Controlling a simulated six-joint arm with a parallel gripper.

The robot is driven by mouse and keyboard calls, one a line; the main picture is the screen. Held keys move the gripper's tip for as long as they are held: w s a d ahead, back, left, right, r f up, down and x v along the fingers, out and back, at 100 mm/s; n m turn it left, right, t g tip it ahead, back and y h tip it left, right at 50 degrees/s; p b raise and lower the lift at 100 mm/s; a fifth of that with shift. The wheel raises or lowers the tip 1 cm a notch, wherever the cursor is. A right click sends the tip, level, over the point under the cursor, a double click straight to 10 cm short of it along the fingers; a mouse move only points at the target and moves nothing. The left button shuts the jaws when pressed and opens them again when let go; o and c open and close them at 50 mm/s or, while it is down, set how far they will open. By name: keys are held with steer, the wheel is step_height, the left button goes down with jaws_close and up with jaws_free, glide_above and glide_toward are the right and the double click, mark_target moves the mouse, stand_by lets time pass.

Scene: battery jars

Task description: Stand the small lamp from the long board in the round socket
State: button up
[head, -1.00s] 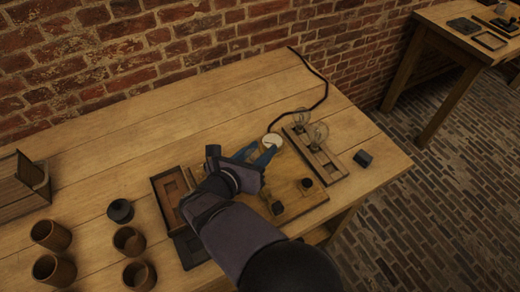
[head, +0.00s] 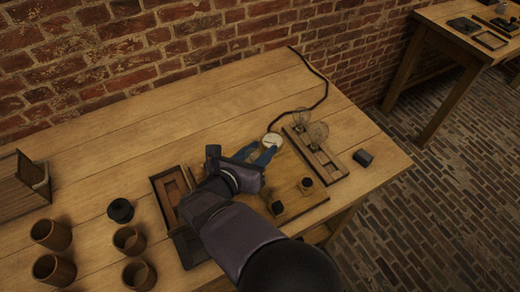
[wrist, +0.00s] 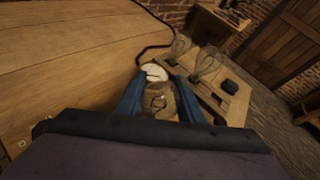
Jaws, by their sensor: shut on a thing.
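My gripper (wrist: 160,90) has blue fingers shut on a small clear glass lamp (wrist: 160,105), which shows between them in the wrist view. In the head view my gripper (head: 262,157) is above the wooden base board, just below a round white-faced dial (head: 272,140); the held lamp is hard to make out there. The long board (head: 327,165) lies to the right, with two larger clear lamps (head: 301,117) (head: 318,132) standing at its far end. Dark round sockets (head: 306,184) (head: 276,207) sit on the base board (head: 300,207); I cannot tell which is the task's socket.
A small dark block (head: 363,158) lies right of the long board. A black cable (head: 325,92) runs behind the dial.

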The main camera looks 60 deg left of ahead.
steer(key=shift+f+b, duration=0.3)
steer(key=shift+f, duration=0.2)
steer(key=o, duration=0.9)
